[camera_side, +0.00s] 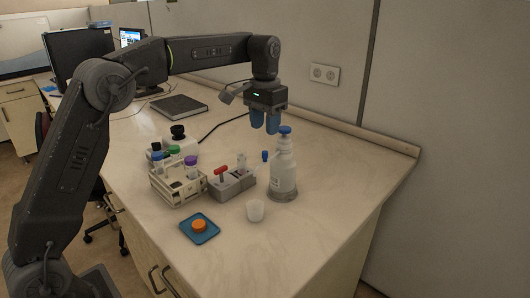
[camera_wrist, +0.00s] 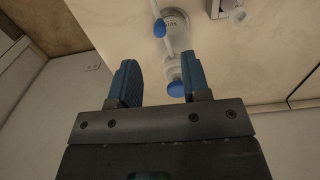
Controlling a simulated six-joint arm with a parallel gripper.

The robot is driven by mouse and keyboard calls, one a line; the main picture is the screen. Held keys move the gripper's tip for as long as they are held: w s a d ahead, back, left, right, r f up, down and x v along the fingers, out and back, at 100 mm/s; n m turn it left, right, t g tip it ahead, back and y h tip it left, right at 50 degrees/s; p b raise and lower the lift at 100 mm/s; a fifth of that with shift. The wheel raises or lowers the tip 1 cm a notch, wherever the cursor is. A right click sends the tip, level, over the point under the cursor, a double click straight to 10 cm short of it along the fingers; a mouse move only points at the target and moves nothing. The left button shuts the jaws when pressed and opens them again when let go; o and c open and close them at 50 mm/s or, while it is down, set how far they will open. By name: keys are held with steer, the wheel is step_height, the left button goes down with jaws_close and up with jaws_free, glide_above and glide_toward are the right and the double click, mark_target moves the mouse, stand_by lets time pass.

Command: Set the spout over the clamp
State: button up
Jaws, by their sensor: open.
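The white dispenser bottle (camera_side: 283,175) stands upright on the bench, with a blue cap (camera_side: 285,130) on top. Its thin spout, with a blue part (camera_side: 264,156), sticks out on the left, towards the clamp. In the wrist view the cap (camera_wrist: 175,88), the blue part of the spout (camera_wrist: 160,27) and the bottle (camera_wrist: 173,42) show. The clamp seems to be the grey block (camera_side: 232,184) with a red lever, left of the bottle, with a clear vial at it. My gripper (camera_side: 264,124) is open and empty, above and slightly left of the cap; its fingers (camera_wrist: 160,75) also show in the wrist view.
A white tube rack (camera_side: 178,188) with coloured caps stands left of the clamp. A dark notebook (camera_side: 179,106) lies behind. The right bench top is clear, before the wall.

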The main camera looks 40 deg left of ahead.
mark_target(265, 152)
step_height(265, 152, down, 8)
steer(key=shift+f, duration=0.1)
stand_by(0.4)
jaws_close()
stand_by(0.3)
